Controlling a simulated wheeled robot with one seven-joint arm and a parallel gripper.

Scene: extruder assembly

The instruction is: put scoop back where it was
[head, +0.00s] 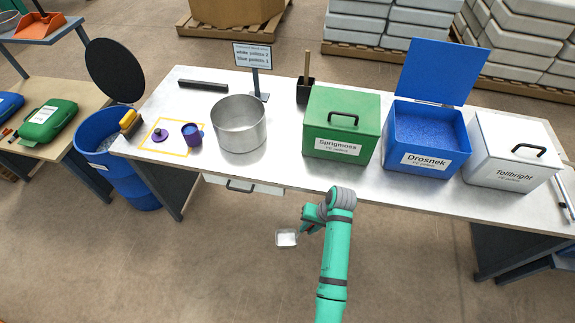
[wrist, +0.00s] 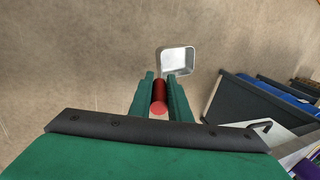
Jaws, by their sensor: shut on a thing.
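My gripper (wrist: 160,85) is shut on the scoop (wrist: 177,61). In the wrist view its red cylindrical handle lies between my two green fingers, and the pale metal pan sticks out past the fingertips. In the head view the scoop (head: 286,239) shows as a small pale pan left of my gripper (head: 304,229). It is held over the floor, in front of the white table (head: 270,178). The handle is hidden by my gripper in the head view.
The blue Drosnek bin (head: 425,145) stands open, its lid raised. The green Sprigmoss bin (head: 340,125) and white Tollbright bin (head: 510,152) are closed. A metal pot (head: 239,126), purple cup (head: 192,134) and black holder (head: 305,94) stand on the table. A blue barrel (head: 125,170) is at left.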

